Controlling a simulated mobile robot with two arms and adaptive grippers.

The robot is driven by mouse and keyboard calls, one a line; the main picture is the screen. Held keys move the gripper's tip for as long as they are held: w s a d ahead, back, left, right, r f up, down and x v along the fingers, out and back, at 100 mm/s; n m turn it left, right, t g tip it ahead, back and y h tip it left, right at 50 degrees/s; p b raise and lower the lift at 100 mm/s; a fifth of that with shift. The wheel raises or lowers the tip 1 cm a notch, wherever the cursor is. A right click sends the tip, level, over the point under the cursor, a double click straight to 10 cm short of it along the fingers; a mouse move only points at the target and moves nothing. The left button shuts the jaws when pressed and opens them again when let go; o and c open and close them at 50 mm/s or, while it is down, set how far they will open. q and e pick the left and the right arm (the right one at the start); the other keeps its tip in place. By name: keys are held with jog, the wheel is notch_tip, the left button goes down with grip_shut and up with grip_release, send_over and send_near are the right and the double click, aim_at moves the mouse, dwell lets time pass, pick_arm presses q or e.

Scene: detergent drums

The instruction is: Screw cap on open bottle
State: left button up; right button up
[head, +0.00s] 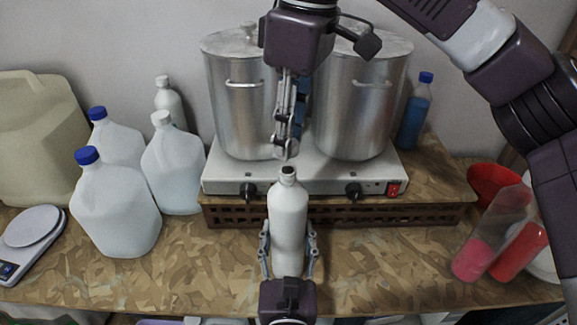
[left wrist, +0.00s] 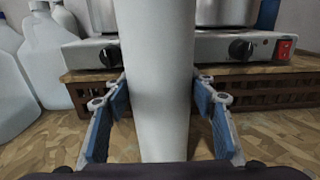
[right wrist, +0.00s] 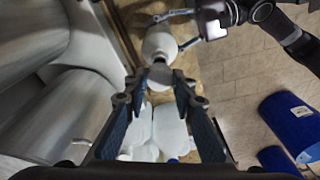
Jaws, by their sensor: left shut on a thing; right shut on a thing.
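A white bottle (head: 289,210) stands upright on the table, its neck uncapped with a dark mouth at the top. My left gripper (head: 288,250) is shut around its lower body from the front; the left wrist view shows the bottle (left wrist: 158,80) between both blue-padded fingers. My right gripper (head: 286,145) points down just above the bottle's mouth. In the right wrist view a pale round cap (right wrist: 160,75) sits between its fingertips, with the bottle (right wrist: 159,42) beyond. The cap appears apart from the mouth; the exact gap is hard to tell.
Two steel pots (head: 240,110) stand on a hotplate (head: 310,178) close behind the bottle. White jugs (head: 118,210) and a scale (head: 32,235) are at left. A blue bottle (head: 413,115) and red containers (head: 520,250) are at right. The table beside the bottle is clear.

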jog(key=shift+f, duration=0.95)
jog(key=shift+f, duration=0.1)
jog(key=shift+f, duration=0.8)
jog(key=shift+f, duration=0.6)
